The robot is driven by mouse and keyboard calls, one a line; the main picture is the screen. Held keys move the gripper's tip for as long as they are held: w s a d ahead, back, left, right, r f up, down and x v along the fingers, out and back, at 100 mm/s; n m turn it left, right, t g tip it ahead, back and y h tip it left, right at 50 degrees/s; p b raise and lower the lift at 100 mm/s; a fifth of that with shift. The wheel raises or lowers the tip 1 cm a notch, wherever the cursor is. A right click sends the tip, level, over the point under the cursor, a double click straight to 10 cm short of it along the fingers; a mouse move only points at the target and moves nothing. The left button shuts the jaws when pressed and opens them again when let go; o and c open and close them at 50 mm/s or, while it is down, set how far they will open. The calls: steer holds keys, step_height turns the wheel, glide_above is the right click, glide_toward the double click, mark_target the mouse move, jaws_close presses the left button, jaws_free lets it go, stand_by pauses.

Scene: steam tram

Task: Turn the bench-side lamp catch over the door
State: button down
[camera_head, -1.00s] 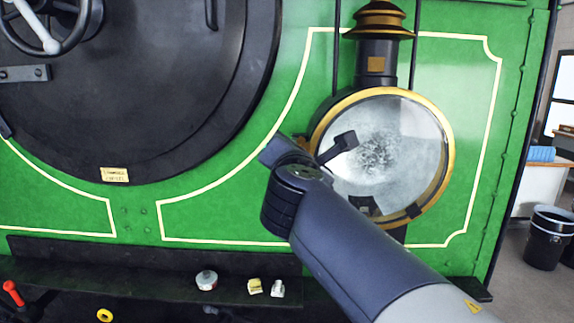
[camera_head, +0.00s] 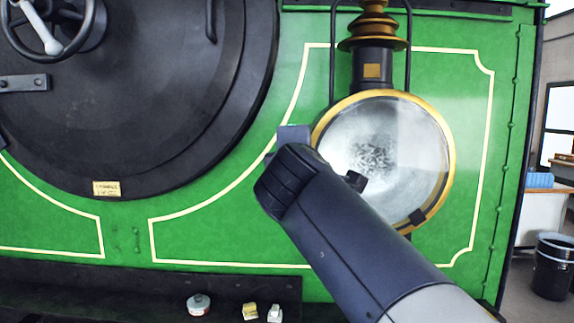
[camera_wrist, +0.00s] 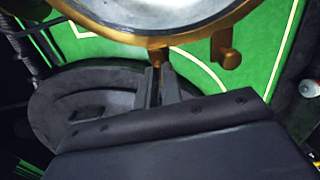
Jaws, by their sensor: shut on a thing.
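The lamp (camera_head: 420,150) is round, with a brass rim and a cloudy glass door, on the green front at the right of the head view. My arm crosses its lower left edge and hides the rim there. In the wrist view the brass lamp rim (camera_wrist: 130,36) spans the top. A small brass catch (camera_wrist: 158,57) hangs under the rim. My gripper (camera_wrist: 160,72) is shut on this catch, its two dark fingers close together just below the rim. A larger brass fitting (camera_wrist: 226,50) sits on the rim to the right. The head view hides the fingertips.
A large dark round door (camera_head: 150,120) with a handwheel (camera_head: 50,35) fills the left. A black ledge (camera_head: 100,285) below carries a small tin (camera_head: 198,304) and two small pieces. A black bucket (camera_head: 552,268) and a bench (camera_head: 546,208) stand at the far right.

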steer(key=shift+a+r+m+b, duration=0.2)
steer(key=shift+m+b, duration=0.1)
steer(key=shift+m, duration=0.3)
steer(key=c, duration=1.8)
jaws_free()
steer(key=shift+a, duration=0.15)
steer(key=shift+o, duration=1.2)
steer(key=shift+f, duration=0.15)
steer(key=shift+s, duration=0.15)
steer(key=s+b, duration=0.2)
steer(key=s, duration=0.8)
steer(key=shift+s+a, duration=0.15)
steer(key=shift+s, duration=0.2)
steer(key=w+p, duration=0.2)
steer(key=w, duration=0.9)
steer(key=shift+d, duration=0.35)
